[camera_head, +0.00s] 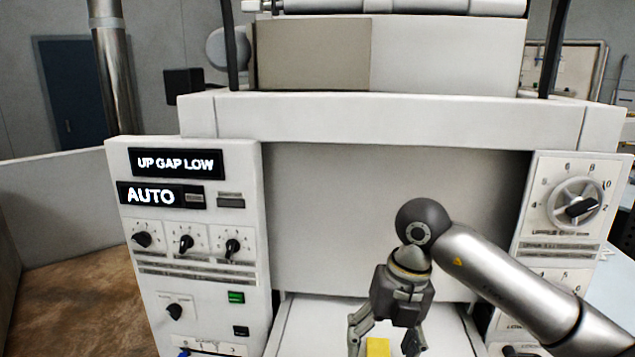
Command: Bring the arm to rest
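My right arm (510,283) comes in from the right edge and bends down at a dark round joint. My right gripper (386,338) points downward in front of the machine's lower opening, with its two fingers spread apart. A yellow block-like thing (378,347) shows between and below the fingers, cut off by the bottom edge. I see a gap between it and the right-hand finger; whether the other finger touches it I cannot tell. My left gripper is not in view.
The white roller sheeter (400,118) fills the middle. Its left control panel (195,265) has knobs and displays reading "UP GAP LOW" and "AUTO". The right panel (537,205) has a round dial (577,205). A pale surface (312,325) lies under the gripper. Brown floor shows at left.

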